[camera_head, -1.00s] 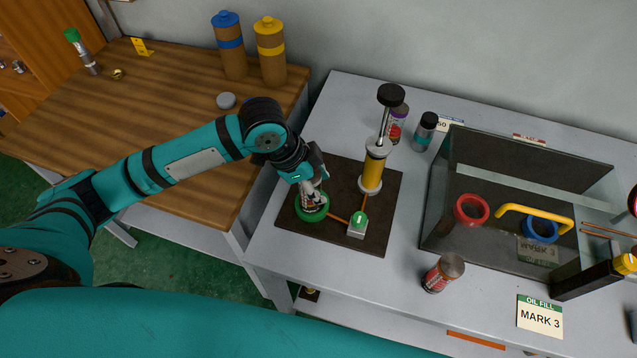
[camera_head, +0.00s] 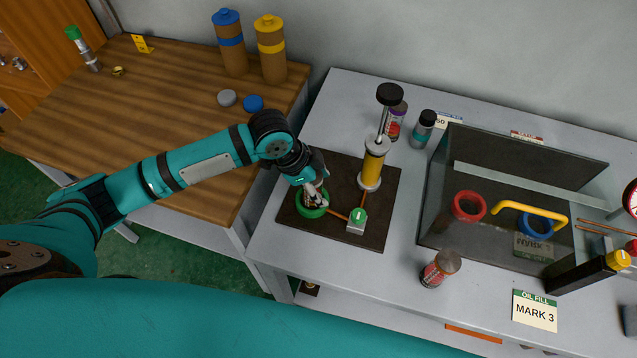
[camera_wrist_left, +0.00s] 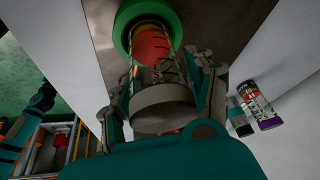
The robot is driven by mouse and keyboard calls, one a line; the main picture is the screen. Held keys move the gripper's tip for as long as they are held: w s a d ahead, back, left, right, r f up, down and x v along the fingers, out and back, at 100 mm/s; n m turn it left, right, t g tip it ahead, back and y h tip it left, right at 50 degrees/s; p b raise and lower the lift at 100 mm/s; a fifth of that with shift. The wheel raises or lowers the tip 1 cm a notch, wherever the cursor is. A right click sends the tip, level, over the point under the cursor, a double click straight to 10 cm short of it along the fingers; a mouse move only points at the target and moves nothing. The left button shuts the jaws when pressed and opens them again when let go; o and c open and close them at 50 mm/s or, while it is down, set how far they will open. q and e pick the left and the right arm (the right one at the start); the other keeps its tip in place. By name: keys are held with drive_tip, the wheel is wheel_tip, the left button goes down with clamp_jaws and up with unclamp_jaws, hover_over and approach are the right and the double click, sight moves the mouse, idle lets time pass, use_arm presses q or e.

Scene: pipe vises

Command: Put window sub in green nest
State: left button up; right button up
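The green nest (camera_head: 312,212) is a green ring on a dark board (camera_head: 290,222) on the grey bench. It also shows at the top of the left wrist view (camera_wrist_left: 128,18). The window sub (camera_wrist_left: 163,100) is a cylinder with a grey end and a barred window showing red inside. It stands between the fingers of my left gripper (camera_wrist_left: 163,75), with its far end at the green ring. How deep it sits is hidden. In the head view my left gripper (camera_head: 314,190) points down over the ring, its fingers close against the sub's sides. My right gripper is out of view.
A yellow pump cylinder (camera_head: 372,165) and a small green-topped block (camera_head: 357,220) stand on the same board. A red-labelled jar (camera_head: 440,268) and a clear-walled tray (camera_head: 435,200) with red and blue rings are to the right. The wooden table (camera_head: 130,110) lies left.

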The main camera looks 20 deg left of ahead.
use_arm(q)
drive_tip(key=shift+o, duration=0.5)
drive_tip(key=shift+a+r, duration=0.1)
drive_tip(key=shift+r, duration=0.2)
drive_tip(key=b+v, duration=0.1)
drive_tip(key=v, duration=1)
drive_tip(key=shift+r, duration=0.35)
idle(1.1)
